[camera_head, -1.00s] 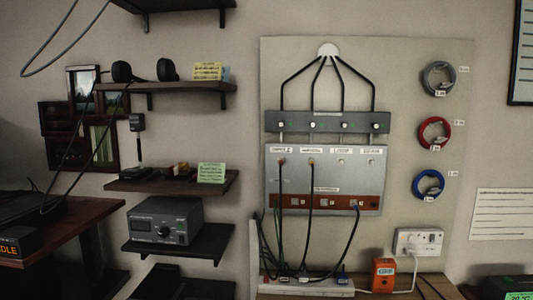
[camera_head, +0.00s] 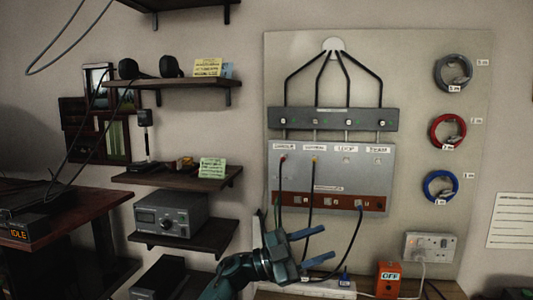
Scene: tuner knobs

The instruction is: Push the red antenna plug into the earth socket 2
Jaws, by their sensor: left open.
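The red antenna plug (camera_head: 283,158) sits in the leftmost upper socket of the grey panel (camera_head: 330,172), with a black cable hanging down. The reddish-brown earth strip (camera_head: 313,201) runs along the panel's lower edge. Its middle socket, apparently earth socket 2 (camera_head: 327,201), looks empty; the small number is hard to read. A blue plug (camera_head: 359,205) sits in the strip's right socket. My left gripper (camera_head: 329,243) is open and empty, below the strip and in front of the hanging cables, well below the red plug. My right gripper is not in view.
A yellow plug (camera_head: 313,159) sits right of the red one, its cable (camera_head: 311,195) also hanging down. A white power strip (camera_head: 325,289) and an orange OFF box (camera_head: 388,280) stand below. Shelves (camera_head: 180,178) with a radio (camera_head: 171,214) are at left.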

